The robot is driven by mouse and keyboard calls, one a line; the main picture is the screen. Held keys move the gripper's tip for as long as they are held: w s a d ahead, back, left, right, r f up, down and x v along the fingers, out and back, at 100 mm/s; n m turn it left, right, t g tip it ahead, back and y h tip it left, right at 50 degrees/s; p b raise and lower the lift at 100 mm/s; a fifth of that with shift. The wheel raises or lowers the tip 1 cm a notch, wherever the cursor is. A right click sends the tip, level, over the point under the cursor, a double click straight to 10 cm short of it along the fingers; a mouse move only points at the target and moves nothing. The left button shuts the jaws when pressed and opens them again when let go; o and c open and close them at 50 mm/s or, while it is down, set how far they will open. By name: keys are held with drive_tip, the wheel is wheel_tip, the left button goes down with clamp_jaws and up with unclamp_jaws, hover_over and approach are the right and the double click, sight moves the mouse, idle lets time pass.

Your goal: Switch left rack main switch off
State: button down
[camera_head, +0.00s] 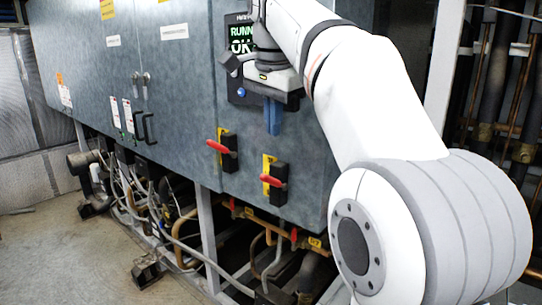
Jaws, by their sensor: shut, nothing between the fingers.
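Two rotary main switches with red handles sit on the lower right of the grey cabinet front. The left switch (222,147) has a black body on a yellow plate, and its red handle points left and slightly up. The right switch (273,181) looks alike, with its handle also pointing left. My gripper (273,131) has blue fingers that point down and are shut and empty. In the picture it is above the right switch and up and right of the left one, apart from both. Neither handle is hidden.
A display (241,39) with green "RUNN" and "OK" text is partly covered by my arm. Black door handles (146,128) are further left on the cabinet (185,85). Pipes and hoses (190,225) run below it. Open floor (50,255) lies at lower left.

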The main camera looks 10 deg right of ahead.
approach(275, 182)
drive_tip(key=w+x, duration=0.1)
drive_tip(key=x, duration=0.4)
drive_tip(key=shift+s+f+b, duration=0.1)
drive_tip(key=shift+s+b, duration=0.05)
drive_tip(key=shift+b, duration=0.3)
